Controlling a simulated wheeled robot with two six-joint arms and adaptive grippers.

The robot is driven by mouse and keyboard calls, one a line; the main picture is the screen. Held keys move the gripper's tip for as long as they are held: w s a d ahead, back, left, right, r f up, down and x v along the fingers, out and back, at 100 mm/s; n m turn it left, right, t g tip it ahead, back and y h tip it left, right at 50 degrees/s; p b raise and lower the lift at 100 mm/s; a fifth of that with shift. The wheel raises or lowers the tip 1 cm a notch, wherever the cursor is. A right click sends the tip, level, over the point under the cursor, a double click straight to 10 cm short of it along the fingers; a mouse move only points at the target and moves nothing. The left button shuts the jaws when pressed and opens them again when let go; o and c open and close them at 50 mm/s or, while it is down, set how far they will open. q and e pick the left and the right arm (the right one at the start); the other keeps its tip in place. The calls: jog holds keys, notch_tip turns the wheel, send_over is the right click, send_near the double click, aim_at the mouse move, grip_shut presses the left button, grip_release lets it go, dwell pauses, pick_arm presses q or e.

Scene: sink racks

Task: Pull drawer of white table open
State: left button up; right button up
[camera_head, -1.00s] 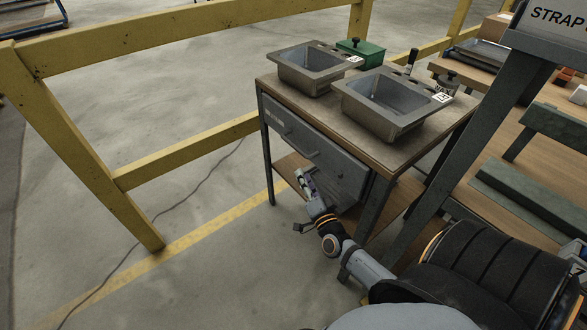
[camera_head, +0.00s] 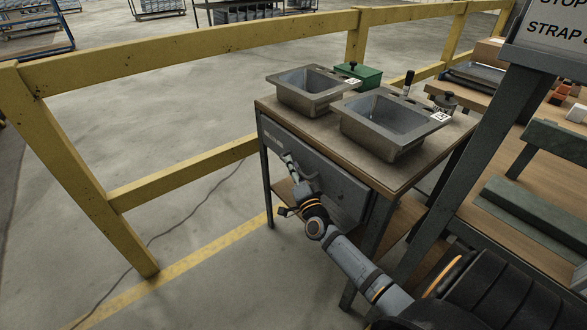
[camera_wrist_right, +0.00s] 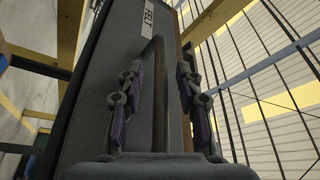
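The table (camera_head: 400,186) has a wooden top and grey metal sides; it looks grey rather than white. Its grey drawer front (camera_head: 345,190) appears closed, flush under the top. It fills the middle of the right wrist view (camera_wrist_right: 95,110). My right gripper (camera_head: 287,160) is up against the drawer front at the handle and largely hides the handle in the head view. In the right wrist view, the dark bar handle (camera_wrist_right: 160,90) stands between the two open fingers (camera_wrist_right: 157,98), with visible gaps on both sides. My left gripper is not in view.
Two metal sink basins (camera_head: 312,91) (camera_head: 392,122) and a green box (camera_head: 358,76) stand on the table. A yellow railing (camera_head: 180,175) runs left and behind. A dark post (camera_head: 470,140) stands to the right. The floor before the drawer is clear.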

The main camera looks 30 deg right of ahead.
grip_shut()
dwell(0.3)
